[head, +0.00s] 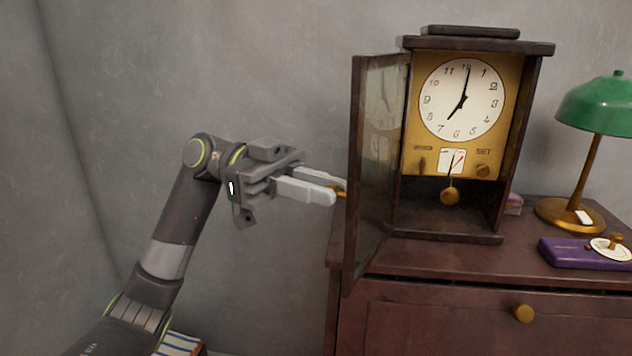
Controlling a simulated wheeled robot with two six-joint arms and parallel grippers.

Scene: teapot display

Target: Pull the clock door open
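The clock (462,100) stands on the cabinet with its dark frame, gold front and white dial. Its glass-paned door (357,165) is swung wide open to the left, seen nearly edge-on. A small gold door knob (341,190) shows at the outer side of the door. My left gripper (338,191) reaches in from the left, its pale fingertips on either side of the knob with little gap visible, so it looks shut on it. The near finger partly hides the knob. My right gripper is not in view.
A gold pendulum (450,196) hangs inside the clock. A green lamp (596,105) and a purple box (578,254) are at right on the brown cabinet (440,318). Books (180,345) lie low at left. Space between the arm and the wall's left side is clear.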

